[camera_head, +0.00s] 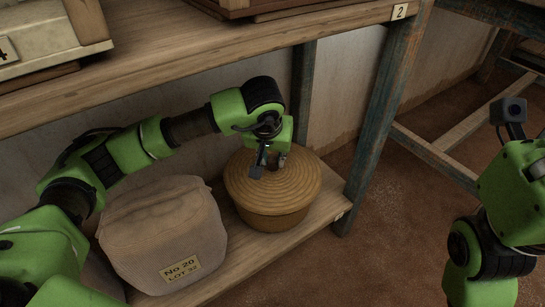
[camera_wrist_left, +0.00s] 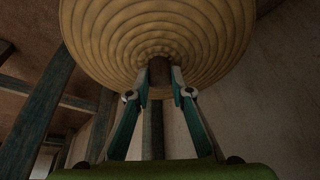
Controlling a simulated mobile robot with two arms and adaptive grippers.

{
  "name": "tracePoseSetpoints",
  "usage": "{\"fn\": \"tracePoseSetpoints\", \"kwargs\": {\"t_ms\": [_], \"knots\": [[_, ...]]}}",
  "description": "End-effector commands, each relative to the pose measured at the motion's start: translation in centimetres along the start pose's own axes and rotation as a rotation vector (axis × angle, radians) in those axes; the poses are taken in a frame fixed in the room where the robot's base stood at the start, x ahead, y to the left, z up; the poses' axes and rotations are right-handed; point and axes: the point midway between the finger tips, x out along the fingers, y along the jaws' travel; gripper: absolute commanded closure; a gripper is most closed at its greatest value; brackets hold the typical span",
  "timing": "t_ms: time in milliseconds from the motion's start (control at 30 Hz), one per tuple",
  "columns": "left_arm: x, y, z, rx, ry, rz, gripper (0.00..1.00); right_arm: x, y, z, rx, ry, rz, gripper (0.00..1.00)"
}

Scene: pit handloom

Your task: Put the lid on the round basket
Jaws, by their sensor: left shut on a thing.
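The lid (camera_head: 300,180), round with coiled rings, sits over the basket's top and looks level. It also fills the top of the left wrist view (camera_wrist_left: 210,35). My left gripper (camera_head: 270,168) is above the middle of the lid. In the left wrist view its fingers (camera_wrist_left: 161,78) are shut on the lid's dark knob (camera_wrist_left: 159,68). Whether the lid rests fully on the rim I cannot tell. My right arm shows at the right edge; its fingers are not visible.
The upper shelf (camera_head: 200,55) runs above my left arm. A blue-grey post (camera_head: 375,125) stands right of the basket.

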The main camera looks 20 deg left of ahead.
Motion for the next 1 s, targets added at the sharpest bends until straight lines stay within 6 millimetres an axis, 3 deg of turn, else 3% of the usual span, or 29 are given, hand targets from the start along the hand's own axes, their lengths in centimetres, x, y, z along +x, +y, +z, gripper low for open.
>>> {"fn": "tracePoseSetpoints", "kwargs": {"t_ms": [867, 900, 967, 1000], "knots": [[0.18, -0.05, 0.05, 0.000, 0.000, 0.000, 1.00, 0.21, -0.05, -0.20, -0.002, 0.009, -0.004, 1.00], [0.18, -0.05, 0.05, 0.000, 0.000, 0.000, 0.74, 0.22, -0.05, -0.21, -0.002, 0.009, -0.004, 1.00], [0.19, -0.04, 0.05, 0.000, 0.000, 0.000, 0.60, 0.22, -0.05, -0.22, -0.001, 0.009, -0.004, 1.00], [0.19, -0.04, 0.06, 0.000, 0.000, 0.000, 0.60, 0.22, -0.06, -0.23, -0.001, 0.009, -0.004, 1.00]]}}
